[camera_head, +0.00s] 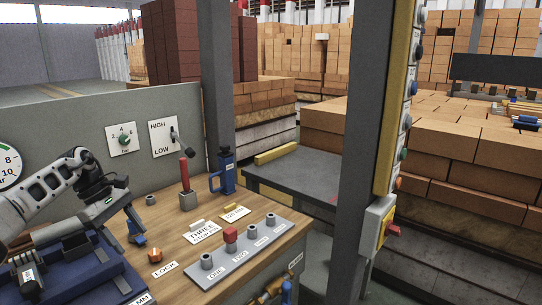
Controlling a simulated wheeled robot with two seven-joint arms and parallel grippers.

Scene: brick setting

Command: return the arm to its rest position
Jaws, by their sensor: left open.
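My left arm comes in from the left edge, bent over the left part of the wooden bench (262,205). Its gripper (130,258) is open, with dark fingers spread apart and nothing visible between them. It is above or beside the blue surface at the lower left; the exact height is hard to tell. An orange knob (155,255) stands on the bench just right of the fingers, apart from them. My right arm and gripper are not in view.
A red-handled lever (186,172), a blue bottle-like tool (227,172) and a grey peg strip (240,258) with a red block stand on the bench. A grey panel (90,125) rises behind. A grey post (355,150) with buttons stands to the right.

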